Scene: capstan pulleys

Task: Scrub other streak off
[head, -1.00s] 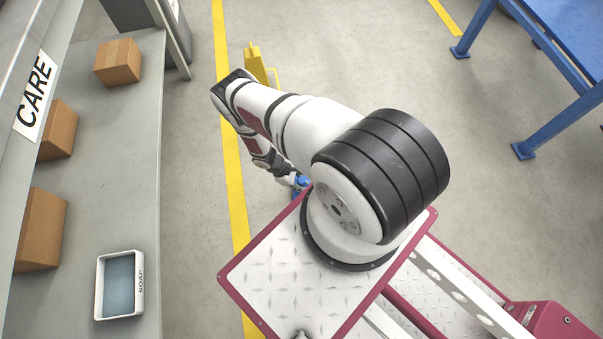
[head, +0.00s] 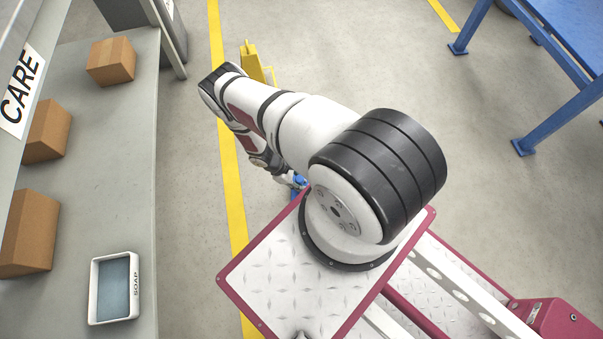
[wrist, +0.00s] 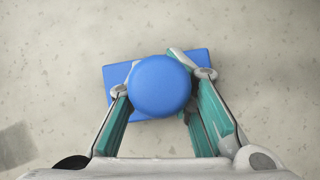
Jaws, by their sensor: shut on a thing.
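My gripper (wrist: 160,110) is shut on the round blue knob of a scrubber (wrist: 160,87) in the wrist view. The scrubber's flat blue rectangular pad (wrist: 116,73) shows beneath the knob, over pale speckled floor. Whether the pad touches the floor is hard to tell. A darker grey smudge (wrist: 14,146), perhaps a streak, lies on the floor at the lower left, apart from the pad. In the head view a bit of blue (head: 298,181) shows at the arm's end; my arm hides most of the gripper.
A grey counter (head: 125,170) at the left carries several cardboard boxes (head: 111,61) and a white soap tray (head: 115,288). A yellow floor line (head: 227,180) runs beside my base. A yellow object (head: 252,64) stands beyond the arm. A blue table (head: 555,55) is at upper right; open floor lies between.

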